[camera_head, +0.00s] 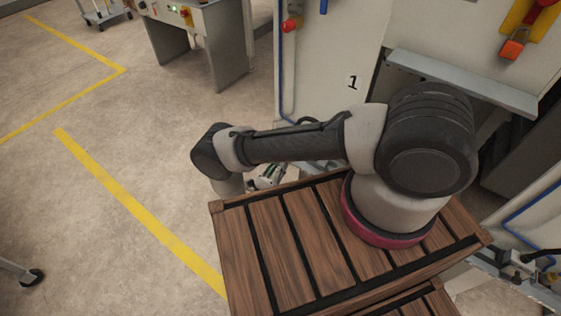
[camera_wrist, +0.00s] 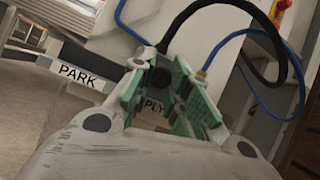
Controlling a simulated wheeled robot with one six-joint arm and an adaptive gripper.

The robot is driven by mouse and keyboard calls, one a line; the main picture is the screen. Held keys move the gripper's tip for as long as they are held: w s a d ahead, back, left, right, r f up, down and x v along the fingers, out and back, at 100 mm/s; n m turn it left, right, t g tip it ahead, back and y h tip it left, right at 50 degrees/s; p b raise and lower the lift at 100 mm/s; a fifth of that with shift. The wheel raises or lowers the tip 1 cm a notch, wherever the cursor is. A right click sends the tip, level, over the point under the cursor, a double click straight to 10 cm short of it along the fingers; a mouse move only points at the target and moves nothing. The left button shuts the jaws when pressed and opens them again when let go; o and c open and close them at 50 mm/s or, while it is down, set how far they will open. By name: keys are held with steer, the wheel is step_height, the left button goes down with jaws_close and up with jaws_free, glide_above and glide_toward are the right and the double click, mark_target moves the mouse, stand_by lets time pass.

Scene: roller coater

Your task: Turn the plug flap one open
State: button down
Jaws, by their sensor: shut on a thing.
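My gripper (camera_wrist: 166,72) shows in the wrist view with green-padded fingers. It is shut on a small dark part between the fingertips, where a black cable (camera_wrist: 210,5) seems to end. I cannot tell whether this part is the plug flap or a plug, as the fingers cover most of it. A label reading "PARK" (camera_wrist: 80,76) is to the left of the fingers. In the head view my gripper (camera_head: 268,178) is low beside the machine, mostly behind my arm; the flap cannot be made out there.
A blue cable (camera_wrist: 225,40) runs close to the right finger. The white machine panel marked "1" (camera_head: 352,82) and a grey ledge (camera_head: 460,80) stand close to my arm. The floor to the left is open, with yellow lines (camera_head: 140,210).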

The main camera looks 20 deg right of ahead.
stand_by(0.3)
steer(key=c, duration=1.4)
jaws_free()
steer(key=shift+o, duration=0.5)
step_height(320, 180, up, 10)
